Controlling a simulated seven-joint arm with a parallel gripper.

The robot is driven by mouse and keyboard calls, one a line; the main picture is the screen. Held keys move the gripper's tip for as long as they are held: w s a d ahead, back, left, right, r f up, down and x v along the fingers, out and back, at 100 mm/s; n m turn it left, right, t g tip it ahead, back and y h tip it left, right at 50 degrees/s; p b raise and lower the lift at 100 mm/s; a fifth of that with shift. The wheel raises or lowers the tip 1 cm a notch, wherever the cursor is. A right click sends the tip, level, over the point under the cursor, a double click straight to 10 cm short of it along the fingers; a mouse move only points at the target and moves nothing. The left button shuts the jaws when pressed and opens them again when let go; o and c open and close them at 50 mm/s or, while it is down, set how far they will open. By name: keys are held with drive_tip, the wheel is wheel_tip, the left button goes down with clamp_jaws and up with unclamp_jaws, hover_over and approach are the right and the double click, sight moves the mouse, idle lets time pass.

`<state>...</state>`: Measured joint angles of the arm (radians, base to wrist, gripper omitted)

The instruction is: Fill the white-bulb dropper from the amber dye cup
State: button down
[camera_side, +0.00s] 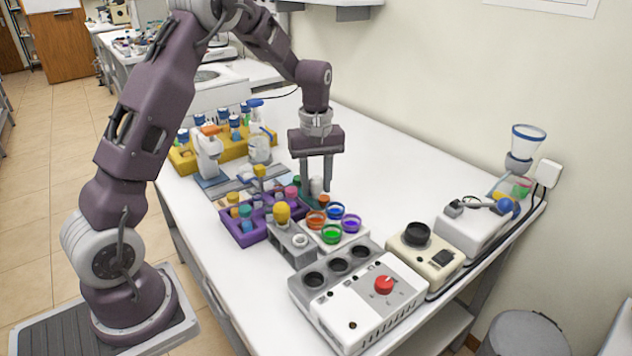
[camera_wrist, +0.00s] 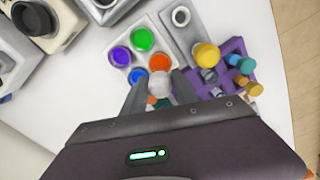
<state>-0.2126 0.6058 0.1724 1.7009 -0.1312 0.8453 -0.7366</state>
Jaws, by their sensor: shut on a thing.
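My gripper (camera_side: 316,187) points down and is shut on the white-bulb dropper, whose white bulb (camera_side: 316,184) shows between the fingers. The wrist view also shows the white bulb (camera_wrist: 159,88) between the fingertips. The bulb is just behind the tray of dye cups in the side view. The orange cup (camera_side: 316,218), the one closest to amber, is beside the bulb in the wrist view (camera_wrist: 159,62). Blue (camera_side: 336,211), green (camera_side: 331,234) and purple (camera_side: 351,224) cups share its white tray. The dropper's tip is hidden, and I cannot tell its height.
A grey holder (camera_side: 291,243) with a yellow-bulb dropper (camera_side: 282,212) stands left of the cups. A purple rack (camera_side: 244,234) with coloured caps is beyond it. A white heater box (camera_side: 358,300) with a red knob is in front.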

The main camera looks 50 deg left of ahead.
sight(316, 196)
drive_tip(key=shift+f, duration=1.9)
idle(0.6)
drive_tip(key=c, duration=1.5)
unclamp_jaws()
drive_tip(key=shift+r, duration=2.8)
